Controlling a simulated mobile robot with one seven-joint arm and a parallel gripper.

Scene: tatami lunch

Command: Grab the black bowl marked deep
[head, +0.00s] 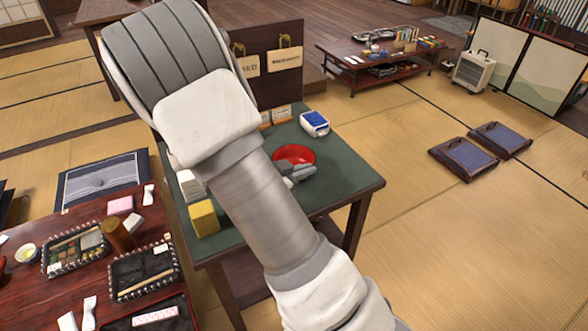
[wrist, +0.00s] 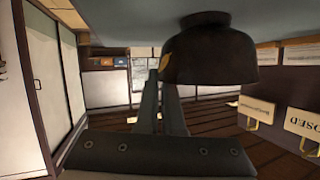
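A dark, nearly black bowl (wrist: 210,55) with a gold mark on its side fills the upper middle of the wrist view, which is upside down. In the head view a bowl with a bright red inside (head: 292,154) sits on the green-topped table; it appears to be the same bowl. My gripper (head: 300,172) is at its near right edge. In the wrist view the fingers (wrist: 159,82) reach the bowl's rim, one outside it and the other's tip hidden behind the bowl. I cannot tell whether they press on the wall. I cannot read the word deep.
A dark board with hanging signs (head: 285,58) rises behind. A low red table (head: 75,285) with trays is at left.

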